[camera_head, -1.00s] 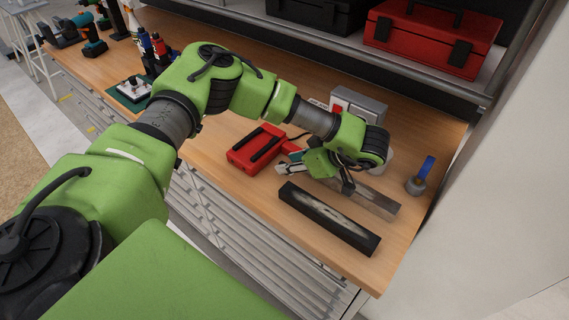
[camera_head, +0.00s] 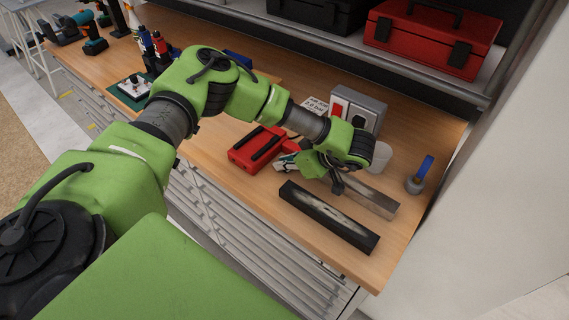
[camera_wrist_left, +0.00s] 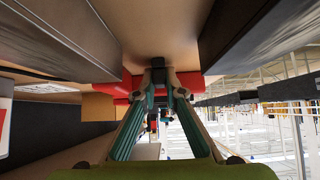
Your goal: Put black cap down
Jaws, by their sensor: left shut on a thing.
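My left gripper (camera_head: 284,162) reaches over the wooden bench (camera_head: 222,120), its fingertips toward the red device (camera_head: 257,148). In the left wrist view its teal fingers (camera_wrist_left: 158,84) converge on a small black piece, which looks like the black cap (camera_wrist_left: 158,73). The gripper is shut on it. The bench surface fills the top of that view, close to the cap; I cannot tell whether they touch. In the head view I cannot make out the cap. My right gripper is not in view.
A long black block (camera_head: 330,219) and a grey metal bar (camera_head: 371,198) lie near the gripper. Behind stand a grey box with a red button (camera_head: 357,108) and a white cup (camera_head: 380,157). A blue-handled item (camera_head: 420,176) stands right. A shelf with a red toolbox (camera_head: 432,40) overhangs the back.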

